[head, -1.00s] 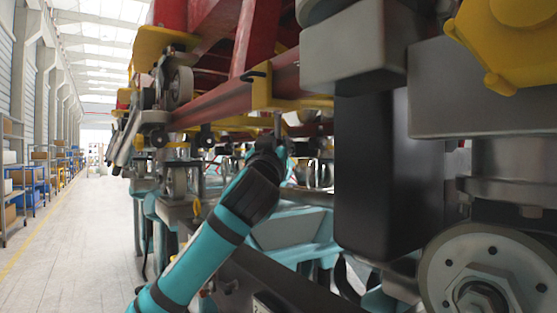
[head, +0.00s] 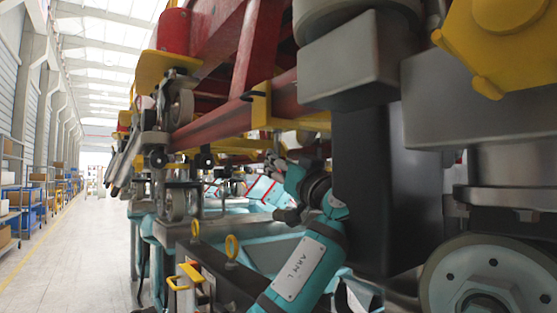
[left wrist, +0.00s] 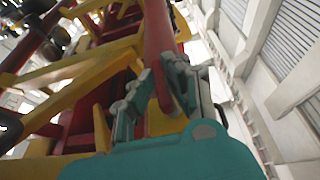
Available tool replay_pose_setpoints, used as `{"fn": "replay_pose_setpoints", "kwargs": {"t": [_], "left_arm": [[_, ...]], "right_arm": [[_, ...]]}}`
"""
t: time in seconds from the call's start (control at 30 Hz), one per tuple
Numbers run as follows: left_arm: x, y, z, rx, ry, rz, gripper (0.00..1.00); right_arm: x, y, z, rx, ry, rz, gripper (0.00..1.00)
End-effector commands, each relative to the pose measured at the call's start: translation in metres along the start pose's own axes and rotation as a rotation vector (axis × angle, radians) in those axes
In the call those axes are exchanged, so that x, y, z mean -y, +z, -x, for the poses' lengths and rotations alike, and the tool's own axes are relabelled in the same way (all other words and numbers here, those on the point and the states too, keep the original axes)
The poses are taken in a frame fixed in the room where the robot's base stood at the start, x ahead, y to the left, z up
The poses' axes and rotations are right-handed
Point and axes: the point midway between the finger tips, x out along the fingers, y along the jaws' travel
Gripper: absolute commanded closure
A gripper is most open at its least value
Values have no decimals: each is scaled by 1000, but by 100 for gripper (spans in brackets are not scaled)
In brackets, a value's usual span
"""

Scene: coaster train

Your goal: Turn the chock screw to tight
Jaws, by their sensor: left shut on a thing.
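My left gripper (head: 283,160) is raised under the red and yellow train frame, and its arm comes up from the lower middle. It is shut on what looks like the chock screw (head: 277,143), a thin grey upright part below the yellow bracket; the grip itself is mostly hidden by the wrist. In the left wrist view the teal gripper (left wrist: 158,95) reaches upward, its two jointed fingers on either side of a yellow and red part. The screw cannot be made out clearly there. My right gripper is not in view.
The red beam (head: 230,115) and yellow bracket (head: 262,105) hang close above the gripper. A large dark block (head: 360,180) and a grey wheel (head: 490,280) crowd the right. Yellow rings (head: 232,246) stand at the lower middle. The aisle floor (head: 95,235) at left is clear.

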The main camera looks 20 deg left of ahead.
Motion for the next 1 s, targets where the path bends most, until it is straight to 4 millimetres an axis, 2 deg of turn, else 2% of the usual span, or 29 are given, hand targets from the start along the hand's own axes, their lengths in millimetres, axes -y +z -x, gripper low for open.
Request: {"fn": "replay_pose_setpoints", "kwargs": {"t": [0.63, 0.67, 0.8, 0.83, 1.0], "left_arm": [[1, -1, -1, -3, -47, -17, 100], [1, -1, -1, -3, -47, -17, 87], [1, -1, -1, -2, -47, -17, 68], [1, -1, -1, -2, -46, -17, 65], [1, -1, -1, -2, -46, -17, 65]], "right_arm": [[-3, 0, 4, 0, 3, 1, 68], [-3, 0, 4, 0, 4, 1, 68], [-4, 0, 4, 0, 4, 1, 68], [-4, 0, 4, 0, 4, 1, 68], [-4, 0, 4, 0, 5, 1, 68]]}}
